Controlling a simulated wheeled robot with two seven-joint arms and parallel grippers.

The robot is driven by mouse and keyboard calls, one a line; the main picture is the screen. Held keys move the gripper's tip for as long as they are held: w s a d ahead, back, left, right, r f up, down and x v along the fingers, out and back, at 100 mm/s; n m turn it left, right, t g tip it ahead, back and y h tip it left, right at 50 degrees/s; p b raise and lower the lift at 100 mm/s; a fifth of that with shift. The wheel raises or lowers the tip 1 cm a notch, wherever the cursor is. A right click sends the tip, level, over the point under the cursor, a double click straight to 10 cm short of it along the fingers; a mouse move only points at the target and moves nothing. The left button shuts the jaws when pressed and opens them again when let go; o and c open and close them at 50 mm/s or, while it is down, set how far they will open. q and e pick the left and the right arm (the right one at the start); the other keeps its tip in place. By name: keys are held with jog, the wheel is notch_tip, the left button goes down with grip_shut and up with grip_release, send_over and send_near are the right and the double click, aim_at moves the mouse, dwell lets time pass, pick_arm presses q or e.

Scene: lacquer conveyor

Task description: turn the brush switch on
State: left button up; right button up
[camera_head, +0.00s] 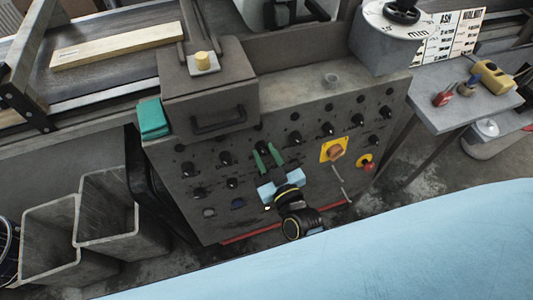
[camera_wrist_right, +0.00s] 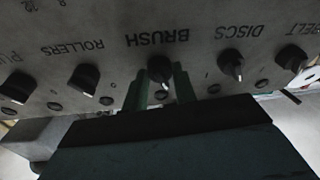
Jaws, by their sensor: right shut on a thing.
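The brush switch (camera_wrist_right: 160,68) is a black rotary knob beside the upside-down label BRUSH in the right wrist view. Its pale pointer mark is toward the bottom of that picture. My right gripper (camera_wrist_right: 160,82) has its two green fingers on either side of this knob and is shut on it. In the head view my right gripper (camera_head: 265,151) reaches up to the middle of the grey control panel (camera_head: 300,160), and its fingers hide the knob there. My left gripper is in neither view.
The DISCS knob (camera_wrist_right: 231,65) and the ROLLERS knob (camera_wrist_right: 84,80) flank the brush switch. A yellow-plated red switch (camera_head: 334,150) and a red button (camera_head: 367,164) are right of my gripper.

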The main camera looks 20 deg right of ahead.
jog(key=m+h, duration=0.1)
jog(key=m, duration=0.3)
jog(key=shift+a+p, duration=0.15)
jog(key=shift+p, duration=0.25)
jog(key=m+h, duration=0.1)
jog(key=m, duration=0.3)
jog(key=shift+a+p, duration=0.1)
jog(key=shift+p, duration=0.3)
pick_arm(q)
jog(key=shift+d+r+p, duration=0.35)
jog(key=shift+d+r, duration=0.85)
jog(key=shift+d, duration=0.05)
pick_arm(e)
jog(key=shift+m+h, duration=0.7)
jog(key=shift+m, duration=1.6)
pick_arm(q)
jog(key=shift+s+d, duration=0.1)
pick_arm(e)
jog(key=o, duration=1)
jog(key=shift+c, duration=0.2)
jog(key=shift+s, duration=0.1)
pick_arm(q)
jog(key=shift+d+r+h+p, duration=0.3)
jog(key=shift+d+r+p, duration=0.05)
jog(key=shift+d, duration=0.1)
pick_arm(e)
jog(key=s+a, duration=0.1)
jog(key=s, duration=1.2)
jog(key=shift+s+f, duration=0.1)
